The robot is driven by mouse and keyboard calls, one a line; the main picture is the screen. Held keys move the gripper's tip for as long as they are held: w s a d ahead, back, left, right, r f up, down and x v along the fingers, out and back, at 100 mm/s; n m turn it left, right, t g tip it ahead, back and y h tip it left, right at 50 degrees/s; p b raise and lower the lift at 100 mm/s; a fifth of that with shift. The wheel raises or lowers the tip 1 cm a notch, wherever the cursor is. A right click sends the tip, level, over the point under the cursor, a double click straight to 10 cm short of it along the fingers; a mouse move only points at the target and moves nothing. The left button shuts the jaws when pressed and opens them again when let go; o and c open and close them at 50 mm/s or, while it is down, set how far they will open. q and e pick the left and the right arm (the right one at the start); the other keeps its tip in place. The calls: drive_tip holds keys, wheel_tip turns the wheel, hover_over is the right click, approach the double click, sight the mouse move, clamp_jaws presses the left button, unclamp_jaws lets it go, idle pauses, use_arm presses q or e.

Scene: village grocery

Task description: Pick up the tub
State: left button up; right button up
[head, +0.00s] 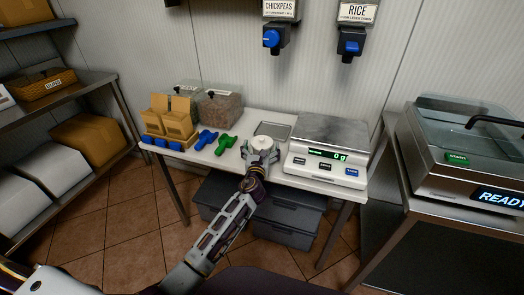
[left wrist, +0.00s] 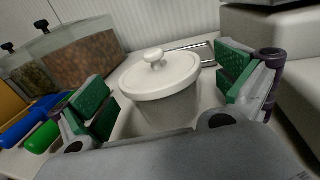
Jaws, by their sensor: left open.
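The tub (left wrist: 168,108) is a grey-white round container with a white knobbed lid, standing upright on the white table. In the head view the tub (head: 264,143) shows mostly as its lid, with my gripper in front of it. My left gripper (left wrist: 160,97) is open, with green-padded fingers on either side of the tub. Gaps show between the pads and the tub. In the head view the left gripper (head: 262,155) reaches the tub from the front. The tub's lower part is hidden by the gripper body. My right gripper is not in view.
A weighing scale (head: 325,150) stands right of the tub, and a metal tray (head: 275,131) lies behind it. Green (head: 226,144) and blue (head: 206,139) scoops lie to the left, near clear bins (head: 220,107) and paper bags (head: 175,122). Grey crates (head: 285,215) sit below the table.

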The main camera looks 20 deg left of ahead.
use_arm(q)
drive_tip(key=shift+w+a, duration=0.15)
drive_tip(key=shift+w, duration=1.05)
drive_tip(key=shift+w+a, duration=0.1)
drive_tip(key=shift+w, duration=0.2)
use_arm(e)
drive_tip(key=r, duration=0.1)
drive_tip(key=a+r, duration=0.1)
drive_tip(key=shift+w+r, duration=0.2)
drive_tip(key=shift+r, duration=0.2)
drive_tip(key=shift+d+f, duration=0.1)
use_arm(q)
drive_tip(key=c, duration=1.1)
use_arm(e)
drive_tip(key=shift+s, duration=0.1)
